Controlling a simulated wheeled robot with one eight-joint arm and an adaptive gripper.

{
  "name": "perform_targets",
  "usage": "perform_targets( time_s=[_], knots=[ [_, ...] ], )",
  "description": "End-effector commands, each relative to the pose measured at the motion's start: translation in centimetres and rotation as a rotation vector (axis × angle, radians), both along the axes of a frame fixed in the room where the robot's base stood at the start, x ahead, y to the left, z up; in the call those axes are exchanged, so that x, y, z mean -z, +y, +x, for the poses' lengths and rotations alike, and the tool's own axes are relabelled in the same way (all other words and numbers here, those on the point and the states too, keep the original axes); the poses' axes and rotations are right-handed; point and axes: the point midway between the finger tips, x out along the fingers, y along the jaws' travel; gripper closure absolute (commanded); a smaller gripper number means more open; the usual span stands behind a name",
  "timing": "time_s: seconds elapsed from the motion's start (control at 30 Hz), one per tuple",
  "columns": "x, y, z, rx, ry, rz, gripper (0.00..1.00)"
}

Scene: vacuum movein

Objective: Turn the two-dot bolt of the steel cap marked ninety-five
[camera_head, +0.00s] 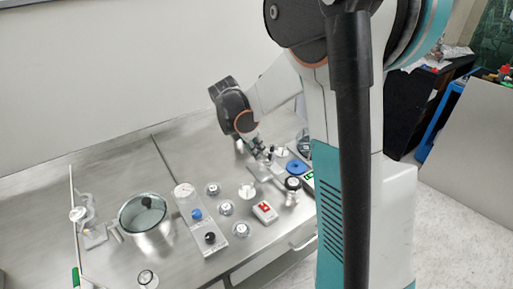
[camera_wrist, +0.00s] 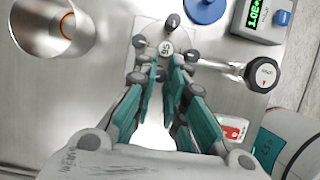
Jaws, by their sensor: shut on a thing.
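The steel cap marked 95 (camera_wrist: 165,48) is on a pale square plate (camera_wrist: 147,24) in the wrist view. Dark bolt knobs stand around it, one (camera_wrist: 172,22) above it and another (camera_wrist: 194,54) to its right. My gripper (camera_wrist: 165,64) is over the near side of the cap, its fingers close together on a bolt that they mostly hide. I cannot make out dots on that bolt. In the head view my gripper (camera_head: 259,150) reaches down at the back of the bench, and the cap is too small to read there.
A metal arm with a round black-rimmed knob (camera_wrist: 262,74) extends right from the cap. A blue disc (camera_wrist: 205,8), a green-lit display box (camera_wrist: 258,18) and a steel cup (camera_wrist: 50,26) stand close by. A large glass-topped vessel (camera_head: 143,213) is farther left on the bench.

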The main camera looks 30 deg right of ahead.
Motion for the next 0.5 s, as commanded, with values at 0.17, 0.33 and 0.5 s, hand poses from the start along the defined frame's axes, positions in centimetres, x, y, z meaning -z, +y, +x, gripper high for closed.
perform_targets(
  time_s=[0.17, 0.33, 0.5],
  knots=[
    [-0.09, -0.01, 0.23, 0.165, 0.0, 0.0, 1.0],
    [-0.07, -0.03, 0.28, 0.309, 0.001, 0.0, 1.0],
    [-0.07, -0.07, 0.34, 0.424, 0.0, 0.0, 1.0]
  ],
)
